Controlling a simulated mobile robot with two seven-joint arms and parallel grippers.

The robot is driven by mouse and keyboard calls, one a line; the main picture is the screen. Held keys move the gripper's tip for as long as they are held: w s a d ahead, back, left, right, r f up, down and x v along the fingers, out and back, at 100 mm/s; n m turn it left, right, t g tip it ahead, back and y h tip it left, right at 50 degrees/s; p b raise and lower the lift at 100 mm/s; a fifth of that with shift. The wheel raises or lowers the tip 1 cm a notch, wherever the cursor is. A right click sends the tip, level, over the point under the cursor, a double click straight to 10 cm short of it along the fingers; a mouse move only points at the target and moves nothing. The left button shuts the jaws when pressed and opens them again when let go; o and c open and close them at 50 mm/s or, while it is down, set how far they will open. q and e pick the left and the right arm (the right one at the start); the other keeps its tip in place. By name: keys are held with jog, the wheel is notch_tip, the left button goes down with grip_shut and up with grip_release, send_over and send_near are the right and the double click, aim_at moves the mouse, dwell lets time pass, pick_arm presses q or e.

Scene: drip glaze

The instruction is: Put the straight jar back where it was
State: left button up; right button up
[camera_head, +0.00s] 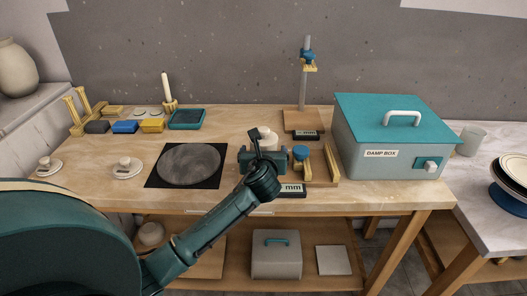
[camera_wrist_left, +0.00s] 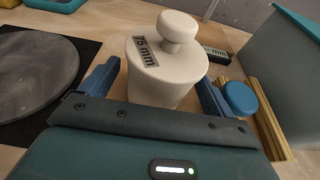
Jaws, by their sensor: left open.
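A cream, round, straight-sided piece with a knob on top (camera_wrist_left: 165,75) carries a "75 mm" label. I cannot tell for sure that it is the straight jar. It stands upright in the left wrist view, and its top shows behind my left gripper in the head view (camera_head: 267,135). My left gripper (camera_head: 264,153) is open, with one blue finger on each side of this piece. Its lower part is hidden by the gripper body. I cannot tell whether a finger touches it. My right gripper is not in view.
A dark mat with a grey disc (camera_head: 189,165) lies left of the gripper. A blue-capped item (camera_head: 300,153) and wooden rails (camera_head: 331,165) are close on its right. The damp box (camera_head: 390,140) stands farther right. Two small knobbed white pieces on saucers (camera_head: 126,166) stand left.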

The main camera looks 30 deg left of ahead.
pick_arm(q)
jog(key=shift+r, duration=0.1)
jog(key=shift+s+d+r, duration=0.1)
jog(key=shift+s+r, duration=0.05)
jog(key=v, duration=1.2)
jog(key=s+d+f+n+g+h, duration=0.1)
jog(key=s+d+f+n+h, duration=0.25)
jog(key=f, duration=0.25)
jog(key=s+d+f+n+h, duration=0.2)
jog(key=d+f+n+h, duration=0.15)
jog(key=f+n, duration=0.2)
jog(key=s+d+f+n+h, duration=0.2)
jog(key=s+d+f+n, duration=0.1)
jog(key=n, duration=0.5)
jog(key=s+d+f+n+h, duration=0.2)
jog(key=s+d+f+n, duration=0.2)
jog(key=s+n, duration=0.4)
jog(key=shift+s+d+n+h+p, duration=0.2)
jog(key=shift+d+n+h+p, duration=0.2)
jog(key=shift+n, duration=0.3)
